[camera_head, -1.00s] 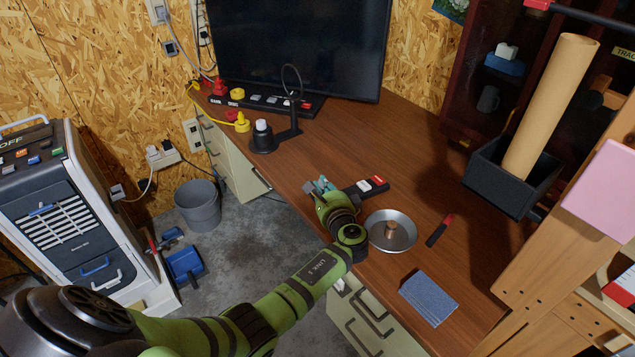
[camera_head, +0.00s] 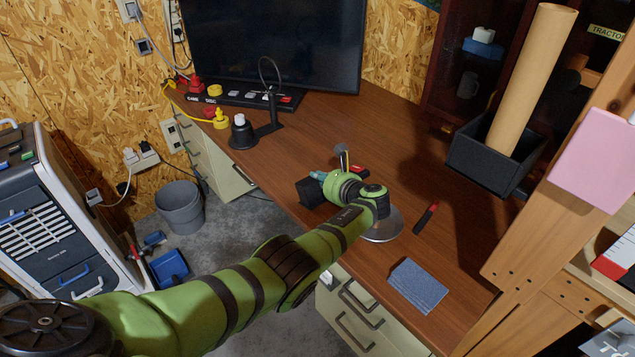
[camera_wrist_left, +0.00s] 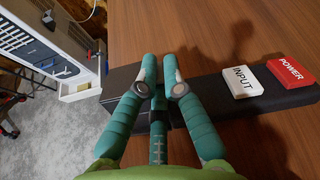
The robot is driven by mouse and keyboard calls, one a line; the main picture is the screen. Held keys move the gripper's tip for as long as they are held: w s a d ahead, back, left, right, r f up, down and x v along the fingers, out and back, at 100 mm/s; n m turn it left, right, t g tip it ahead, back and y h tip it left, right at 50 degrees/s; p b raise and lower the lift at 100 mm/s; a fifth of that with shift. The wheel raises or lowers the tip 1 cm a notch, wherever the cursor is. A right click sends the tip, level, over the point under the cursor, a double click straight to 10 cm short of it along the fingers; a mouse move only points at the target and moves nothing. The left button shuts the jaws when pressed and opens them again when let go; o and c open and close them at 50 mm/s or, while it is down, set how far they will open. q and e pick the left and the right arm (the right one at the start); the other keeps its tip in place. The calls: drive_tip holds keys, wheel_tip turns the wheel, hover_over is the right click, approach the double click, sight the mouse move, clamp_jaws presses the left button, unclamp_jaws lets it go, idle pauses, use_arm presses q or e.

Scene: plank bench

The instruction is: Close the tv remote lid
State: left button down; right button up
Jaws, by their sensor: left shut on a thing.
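The tv remote is a long black bar on the desk, with a white INPUT button and a red POWER button. In the head view its red button end (camera_head: 360,168) shows behind my left gripper (camera_head: 324,177). In the left wrist view the remote (camera_wrist_left: 212,92) runs to the right from my teal fingers (camera_wrist_left: 161,74). The fingers are shut at its left part, where a black lid piece (camera_wrist_left: 120,84) shows beside them; this piece (camera_head: 311,191) also shows in the head view. The fingers hide where lid and body meet, so the lid's angle is unclear. My right gripper is out of view.
A round metal dish (camera_head: 387,226) lies partly under my left arm. A red-and-black tool (camera_head: 426,217) and a blue-grey pad (camera_head: 418,285) lie to its right. A black lamp-like stand (camera_head: 243,133) is farther back. The desk's middle back is clear.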

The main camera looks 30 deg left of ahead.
use_arm(q)
drive_tip(key=shift+w+d+f+m+b, duration=0.15)
drive_tip(key=shift+w+f+m+b, duration=0.2)
drive_tip(key=shift+b, duration=0.3)
drive_tip(key=shift+s+r, duration=0.1)
drive_tip(key=shift+r, duration=0.05)
drive_tip(key=shift+g, duration=0.3)
drive_tip(key=c, duration=1.2)
unclamp_jaws()
drive_tip(key=shift+c, duration=0.2)
drive_tip(key=v, duration=1.2)
